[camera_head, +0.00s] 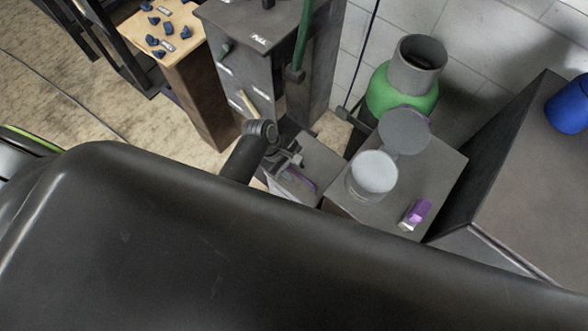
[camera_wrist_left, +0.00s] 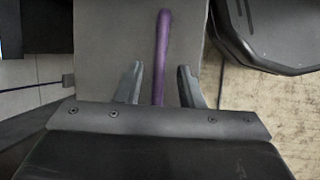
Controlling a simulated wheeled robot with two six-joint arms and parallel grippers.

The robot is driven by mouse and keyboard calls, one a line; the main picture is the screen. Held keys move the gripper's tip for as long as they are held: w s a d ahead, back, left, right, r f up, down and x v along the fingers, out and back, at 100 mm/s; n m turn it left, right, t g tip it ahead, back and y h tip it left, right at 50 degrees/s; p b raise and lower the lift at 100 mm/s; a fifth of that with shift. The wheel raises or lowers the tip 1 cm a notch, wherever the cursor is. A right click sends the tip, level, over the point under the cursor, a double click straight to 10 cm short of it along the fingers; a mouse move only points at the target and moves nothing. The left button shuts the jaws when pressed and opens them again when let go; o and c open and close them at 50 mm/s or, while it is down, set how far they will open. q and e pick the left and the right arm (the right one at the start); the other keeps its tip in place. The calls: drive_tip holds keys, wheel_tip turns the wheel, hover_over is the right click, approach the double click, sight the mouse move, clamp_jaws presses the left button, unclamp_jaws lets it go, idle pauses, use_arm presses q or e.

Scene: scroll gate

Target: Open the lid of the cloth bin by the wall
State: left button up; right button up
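The bin appears to be the low grey box (camera_head: 322,158) standing near the wall, with a purple bar (camera_head: 303,181) along its near edge. Its flat top looks shut, though my arm hides part of it. My left gripper (camera_head: 292,165) is at this edge, next to the bar. In the left wrist view the purple bar (camera_wrist_left: 161,60) runs lengthwise over a grey panel (camera_wrist_left: 110,45) and passes between the fingers of the left gripper (camera_wrist_left: 160,85). The fingers stand apart, with a gap on each side of the bar. My right gripper is not in view.
A grey stand (camera_head: 355,205) beside the bin carries a white-topped canister (camera_head: 374,172) and a purple piece (camera_head: 415,213). A green and grey vessel (camera_head: 402,88) stands behind. A tall grey cabinet (camera_head: 240,50) rises left of the bin. My own dark body fills the foreground.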

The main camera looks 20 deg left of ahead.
use_arm(q)
drive_tip(key=shift+d+f, duration=0.15)
drive_tip(key=shift+f, duration=0.15)
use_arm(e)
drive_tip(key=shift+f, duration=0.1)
use_arm(q)
drive_tip(key=shift+c, duration=0.4)
clamp_jaws()
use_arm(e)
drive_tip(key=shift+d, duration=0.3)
use_arm(q)
drive_tip(key=shift+r, duration=0.1)
